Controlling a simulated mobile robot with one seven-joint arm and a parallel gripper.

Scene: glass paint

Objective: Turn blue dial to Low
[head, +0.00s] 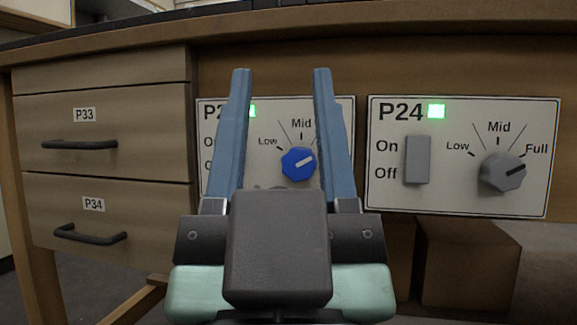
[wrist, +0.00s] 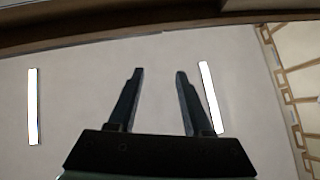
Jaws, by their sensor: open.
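A blue dial (head: 298,164) sits on the left white control panel (head: 273,112), under the words Low and Mid. Its pale pointer line slants up to the right, away from Low. My gripper (head: 281,72) is open in front of this panel, and the dial shows between its two blue fingers. The fingers cover part of the panel's label, the On and Off words and the area right of the dial. In the wrist view my gripper (wrist: 158,72) is open with nothing between its fingers; the dial is not seen there.
A second panel P24 (head: 464,190) with a grey dial (head: 503,172) and grey switch (head: 417,159) is at right. Drawers P33 (head: 104,122) and P34 (head: 108,208) with dark handles are at left. A brown box (head: 465,265) stands below. Both panels have lit green lights.

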